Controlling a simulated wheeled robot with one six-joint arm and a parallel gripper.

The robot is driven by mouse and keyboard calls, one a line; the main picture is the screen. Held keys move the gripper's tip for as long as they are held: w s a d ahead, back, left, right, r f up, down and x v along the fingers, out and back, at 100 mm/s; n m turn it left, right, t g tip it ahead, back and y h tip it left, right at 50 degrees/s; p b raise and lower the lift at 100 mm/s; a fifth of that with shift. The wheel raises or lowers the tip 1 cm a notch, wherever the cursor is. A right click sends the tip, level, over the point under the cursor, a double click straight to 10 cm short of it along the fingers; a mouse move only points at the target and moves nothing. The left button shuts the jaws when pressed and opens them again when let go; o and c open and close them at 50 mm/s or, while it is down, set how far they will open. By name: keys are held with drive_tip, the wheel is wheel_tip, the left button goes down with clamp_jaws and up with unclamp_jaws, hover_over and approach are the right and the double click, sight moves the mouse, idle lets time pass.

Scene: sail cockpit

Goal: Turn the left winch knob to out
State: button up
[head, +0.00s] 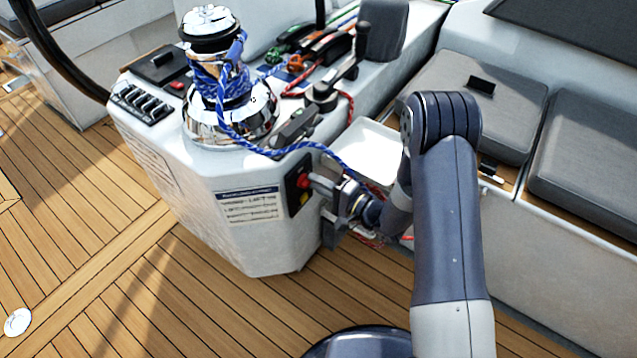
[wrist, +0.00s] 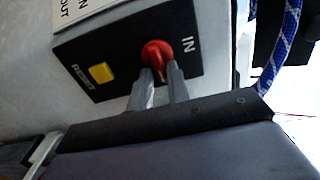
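The red winch knob (head: 303,181) is on a black switch panel (head: 293,202) on the white console's side. In the wrist view, the knob (wrist: 156,50) sits beside white "IN" lettering on its right; the panel (wrist: 108,45) looks turned. A yellow square button (wrist: 101,73) is left of the knob. My gripper (wrist: 161,70) reaches the knob from below, its two grey fingertips at the knob's lower part with a small gap between them. Part of the knob shows between the tips; whether they press on it is unclear. In the head view my gripper (head: 313,183) is at the panel.
A chrome winch (head: 230,115) wrapped in blue rope stands on the console above the panel. The blue rope (head: 270,152) drapes down near my wrist. A white label (head: 249,206) is left of the panel. Grey cushioned seats (head: 590,150) lie to the right; the teak deck (head: 90,220) is clear.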

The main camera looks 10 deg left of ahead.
drive_tip(key=o, duration=0.3)
drive_tip(key=v, duration=1)
drive_tip(key=shift+s+d+p, duration=0.15)
drive_tip(key=shift+d+p, duration=0.25)
drive_tip(key=shift+p, duration=0.05)
drive_tip(key=shift+a, duration=0.1)
drive_tip(key=b+x, duration=0.1)
drive_tip(key=x, duration=0.9)
drive_tip(key=shift+a, duration=0.3)
